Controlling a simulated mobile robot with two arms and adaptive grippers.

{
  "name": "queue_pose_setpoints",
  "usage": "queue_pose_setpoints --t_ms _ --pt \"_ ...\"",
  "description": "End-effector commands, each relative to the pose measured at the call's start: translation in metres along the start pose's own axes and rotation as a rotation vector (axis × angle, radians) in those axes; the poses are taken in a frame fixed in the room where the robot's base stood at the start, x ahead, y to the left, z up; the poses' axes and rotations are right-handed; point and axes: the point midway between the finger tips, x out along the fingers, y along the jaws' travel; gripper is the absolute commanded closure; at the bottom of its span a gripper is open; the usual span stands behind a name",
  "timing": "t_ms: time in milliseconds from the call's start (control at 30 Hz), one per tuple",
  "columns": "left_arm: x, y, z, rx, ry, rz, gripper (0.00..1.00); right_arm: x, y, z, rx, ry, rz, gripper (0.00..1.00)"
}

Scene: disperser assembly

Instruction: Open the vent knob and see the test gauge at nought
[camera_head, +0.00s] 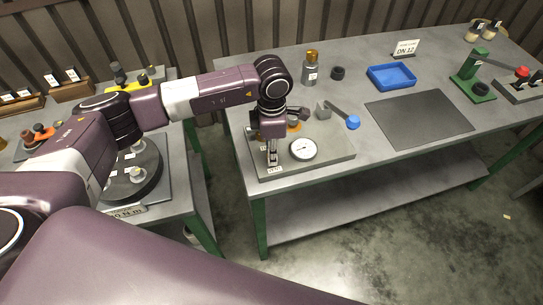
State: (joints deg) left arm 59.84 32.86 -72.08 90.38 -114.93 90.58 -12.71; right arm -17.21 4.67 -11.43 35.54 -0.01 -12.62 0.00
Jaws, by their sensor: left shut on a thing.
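My left gripper (272,158) points straight down at the front left of a grey test plate (335,151) on the workbench. It is shut on the vent knob, which is mostly hidden between and behind the fingers. A small white label (275,170) lies just in front of the fingertips. My right gripper is not in view.
A blue tray (391,77), a dark mat (419,117), a metal bottle (311,70) and a green stand (474,84) are on the bench. A side table with a round dark turntable (133,178) stands left.

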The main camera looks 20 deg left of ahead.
Motion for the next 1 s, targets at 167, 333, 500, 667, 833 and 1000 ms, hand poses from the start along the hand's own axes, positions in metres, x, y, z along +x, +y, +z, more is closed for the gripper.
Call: queue_pose_setpoints --t_ms 167,333,500,667,833,1000 --pt "0.003 0.001 0.001 -0.165 -0.003 0.002 1.0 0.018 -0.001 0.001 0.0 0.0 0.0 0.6" --pt "0.002 0.002 0.001 -0.328 -0.005 0.003 1.0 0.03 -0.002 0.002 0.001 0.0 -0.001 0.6" --pt "0.002 0.001 0.001 -0.489 -0.004 0.003 1.0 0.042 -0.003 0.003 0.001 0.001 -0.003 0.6" --pt "0.001 0.001 0.001 -0.641 -0.004 0.002 1.0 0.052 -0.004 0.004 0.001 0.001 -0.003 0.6" --pt "0.001 0.002 0.001 -0.799 -0.005 0.003 1.0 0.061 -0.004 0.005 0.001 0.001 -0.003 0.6" --pt "0.0 0.002 0.001 -0.939 -0.006 0.003 1.0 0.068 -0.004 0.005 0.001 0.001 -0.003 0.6"
